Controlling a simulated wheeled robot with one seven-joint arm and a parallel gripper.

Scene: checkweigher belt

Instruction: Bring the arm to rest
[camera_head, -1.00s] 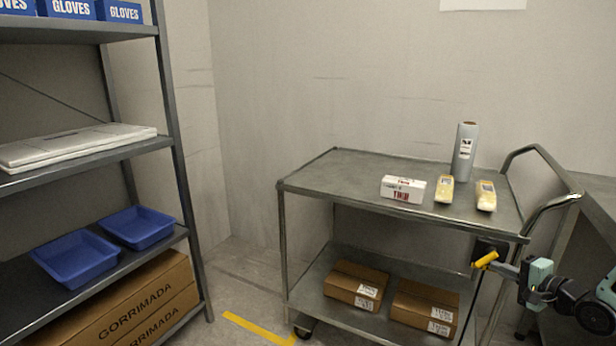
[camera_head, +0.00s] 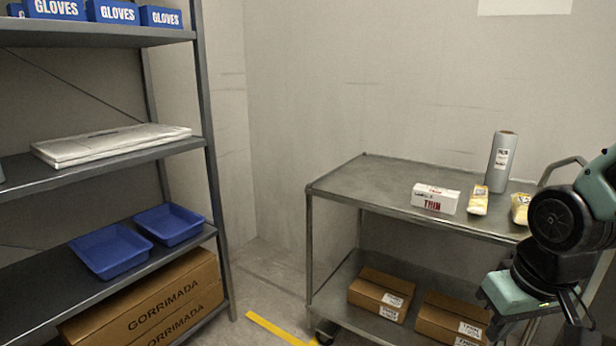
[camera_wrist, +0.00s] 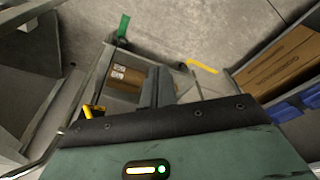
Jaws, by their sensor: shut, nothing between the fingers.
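My gripper shows in the wrist view (camera_wrist: 156,87) with its two dark fingers together and nothing between them. In the head view my arm is folded at the right, in front of the right end of a steel cart (camera_head: 380,178). The gripper's fingers are hard to make out there. The fingers point down past the cart in the wrist view and I see no contact with it.
The cart's top holds a white box (camera_head: 435,199), a grey roll (camera_head: 501,160) and two yellowish packs (camera_head: 478,201). Brown cartons (camera_head: 381,294) lie on its lower shelf. A shelf rack (camera_head: 215,150) with blue trays (camera_head: 112,250) stands left. A yellow item (camera_wrist: 92,110) shows in the wrist view.

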